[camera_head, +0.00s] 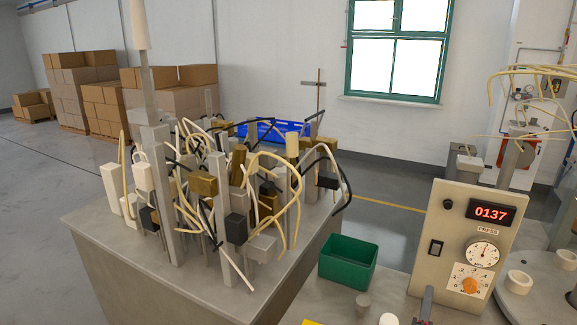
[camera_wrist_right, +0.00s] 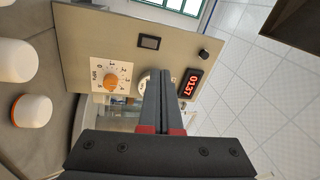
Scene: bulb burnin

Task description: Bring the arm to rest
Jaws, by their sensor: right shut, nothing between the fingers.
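My right gripper (camera_head: 426,296) shows at the bottom of the head view as a small dark, narrow shape in front of the lower left of the control panel (camera_head: 425,250). In the right wrist view the gripper (camera_wrist_right: 160,78) has its dark fingers together with nothing between them. They point toward the panel (camera_wrist_right: 85,40) and overlap part of its round gauge. I cannot tell the gap between fingertips and panel. The panel carries a red 0137 display (camera_head: 491,212), a gauge (camera_head: 482,252), an orange knob (camera_head: 469,285) and a black switch (camera_head: 436,248). My left gripper is not in view.
A green bin (camera_head: 347,262) stands left of the panel. A grey table (camera_head: 105,225) with a dense cluster of posts, blocks and looping wires fills the left. White rounded caps (camera_wrist_right: 33,108) stand beside the panel. A round grey plate (camera_head: 530,300) with fittings is at right.

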